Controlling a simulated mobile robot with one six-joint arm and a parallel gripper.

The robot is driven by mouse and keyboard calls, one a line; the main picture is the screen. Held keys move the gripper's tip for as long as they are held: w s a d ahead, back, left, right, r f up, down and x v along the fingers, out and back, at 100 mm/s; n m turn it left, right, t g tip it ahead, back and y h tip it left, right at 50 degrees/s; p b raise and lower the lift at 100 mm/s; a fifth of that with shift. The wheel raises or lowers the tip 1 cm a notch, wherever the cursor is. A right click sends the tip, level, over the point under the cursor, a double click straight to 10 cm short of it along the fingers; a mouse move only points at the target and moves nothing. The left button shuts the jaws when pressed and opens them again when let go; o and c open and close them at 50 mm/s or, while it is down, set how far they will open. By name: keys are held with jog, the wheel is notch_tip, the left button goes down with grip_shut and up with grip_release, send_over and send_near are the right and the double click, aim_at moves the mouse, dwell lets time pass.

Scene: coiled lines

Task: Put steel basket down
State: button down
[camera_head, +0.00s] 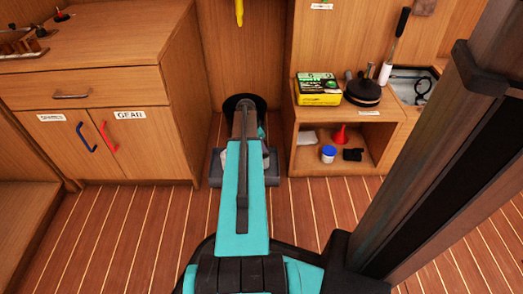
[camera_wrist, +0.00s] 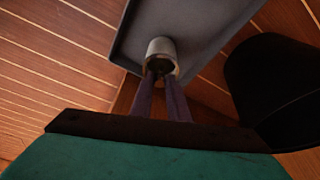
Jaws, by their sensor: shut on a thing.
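My gripper (camera_wrist: 161,88) shows in the wrist view with its two fingers close together, shut on a small pale metal cylinder with an open end, which looks like the steel basket (camera_wrist: 160,47). A grey tray-like surface (camera_wrist: 205,22) with a raised rim lies behind the basket. I cannot tell whether the basket touches it. In the head view my arm hides the gripper and basket. The grey tray (camera_head: 216,172) shows on both sides of the arm, on the floor in front of the wooden panel.
A black round container (camera_wrist: 265,75) stands close to the right of my gripper; its rim shows in the head view (camera_head: 232,101). The GEAR cabinet (camera_head: 145,150) is at left. An open shelf (camera_head: 350,168) at right holds small items. Striped floor (camera_head: 125,230) is clear at left.

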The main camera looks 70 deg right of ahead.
jog(key=shift+f, duration=0.7)
jog(key=c, duration=1.7)
grip_release()
jog(key=p+v, duration=0.5)
jog(key=v, duration=0.7)
jog(key=shift+p, duration=0.35)
